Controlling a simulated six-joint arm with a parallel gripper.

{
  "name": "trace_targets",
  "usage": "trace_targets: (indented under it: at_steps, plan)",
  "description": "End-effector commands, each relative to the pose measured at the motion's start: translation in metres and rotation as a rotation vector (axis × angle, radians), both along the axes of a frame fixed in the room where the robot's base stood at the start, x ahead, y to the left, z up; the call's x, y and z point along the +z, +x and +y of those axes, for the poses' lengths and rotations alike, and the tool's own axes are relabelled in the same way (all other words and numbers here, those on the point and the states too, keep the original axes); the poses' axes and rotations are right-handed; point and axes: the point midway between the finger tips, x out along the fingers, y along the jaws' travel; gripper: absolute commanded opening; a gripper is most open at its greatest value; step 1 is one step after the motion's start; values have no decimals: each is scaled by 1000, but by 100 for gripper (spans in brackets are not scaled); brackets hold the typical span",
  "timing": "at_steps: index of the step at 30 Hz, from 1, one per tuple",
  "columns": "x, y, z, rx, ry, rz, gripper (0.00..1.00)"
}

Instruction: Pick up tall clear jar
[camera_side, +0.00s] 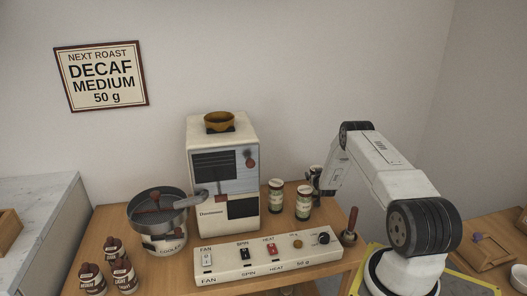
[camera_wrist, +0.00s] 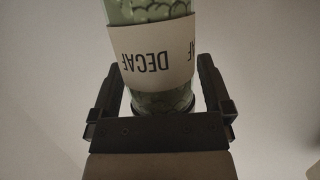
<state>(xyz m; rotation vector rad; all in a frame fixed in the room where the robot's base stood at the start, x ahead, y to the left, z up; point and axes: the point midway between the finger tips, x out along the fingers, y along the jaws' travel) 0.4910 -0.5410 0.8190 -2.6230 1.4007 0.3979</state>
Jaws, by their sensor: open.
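A clear jar with green contents and a white DECAF label (camera_wrist: 152,62) fills the middle of the wrist view, its lettering upside down. My gripper (camera_wrist: 160,66) is open, with one finger on each side of the jar; I cannot tell whether either touches it. In the side view, two labelled jars stand on the wooden cart right of the roaster: a left jar (camera_side: 276,196) and a right jar (camera_side: 303,203). My gripper (camera_side: 315,184) is beside the right one, its fingers small and partly hidden. Which jar is the taller is hard to tell.
The white roaster (camera_side: 222,180) stands left of the jars, with a control panel (camera_side: 268,258) in front. A cooler pan (camera_side: 158,212) and several brown-capped bottles (camera_side: 122,273) are further left. A small dark-handled tool (camera_side: 349,234) stands at the right edge of the cart.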

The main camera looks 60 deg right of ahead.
Motion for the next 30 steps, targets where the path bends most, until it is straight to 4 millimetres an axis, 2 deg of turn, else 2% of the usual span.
trace_targets:
  at_steps: [2, 9, 11, 23, 30]
  plan:
    - [0, 0, 0, 0, 0, 0, 97]
    - [0, 0, 0, 0, 0, 0, 21]
    - [0, 0, 0, 0, 0, 0, 2]
    - [3, 1, -1, 0, -3, -2, 0]
    - [15, 1, -1, 0, -5, -3, 0]
